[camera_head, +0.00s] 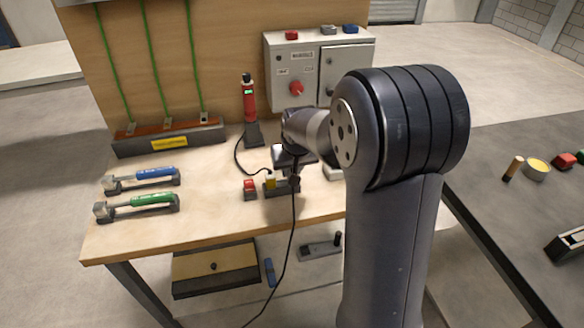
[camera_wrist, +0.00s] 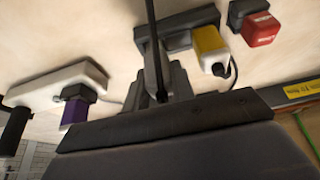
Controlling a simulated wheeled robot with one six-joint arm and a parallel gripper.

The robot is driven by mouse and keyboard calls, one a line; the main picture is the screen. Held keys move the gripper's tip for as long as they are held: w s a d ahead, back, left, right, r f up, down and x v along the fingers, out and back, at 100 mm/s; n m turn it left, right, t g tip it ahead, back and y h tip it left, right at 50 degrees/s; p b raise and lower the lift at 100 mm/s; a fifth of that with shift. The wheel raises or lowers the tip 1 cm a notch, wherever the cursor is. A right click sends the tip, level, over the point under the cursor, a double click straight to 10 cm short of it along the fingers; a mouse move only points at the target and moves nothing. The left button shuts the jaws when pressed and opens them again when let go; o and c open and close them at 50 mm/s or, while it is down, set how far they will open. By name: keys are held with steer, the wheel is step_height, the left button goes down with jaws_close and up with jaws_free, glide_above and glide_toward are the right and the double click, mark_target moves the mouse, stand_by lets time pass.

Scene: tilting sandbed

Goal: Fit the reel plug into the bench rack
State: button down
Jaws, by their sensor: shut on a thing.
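My gripper (camera_head: 290,172) points down over the bench, shut on the reel plug; in the wrist view its fingers (camera_wrist: 163,88) close around it. The plug body is mostly hidden; its black cable (camera_head: 292,225) hangs over the bench's front edge and also shows in the wrist view (camera_wrist: 151,25). The dark bench rack (camera_head: 284,190) is right by the fingertips; it also shows in the wrist view (camera_wrist: 178,42). A yellow plug (camera_head: 270,181) stands in its left part. I cannot tell whether the held plug touches the rack or is in it.
A red plug (camera_head: 250,186) in a dark block stands left of the rack. A white power strip (camera_wrist: 58,82) with a purple plug (camera_wrist: 76,108) lies on the other side. A red handheld device (camera_head: 249,100) stands behind, its cord near the rack.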

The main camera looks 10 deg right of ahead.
steer(key=shift+f+b, duration=0.6)
steer(key=shift+f, duration=0.3)
steer(key=c, duration=0.6)
jaws_free()
steer(key=shift+c, duration=0.2)
steer(key=shift+r, duration=0.1)
steer(key=shift+r+p, duration=3.05)
steer(key=shift+r, duration=0.95)
steer(key=shift+f, duration=0.1)
step_height(320, 180, down, 8)
steer(key=b, duration=0.6)
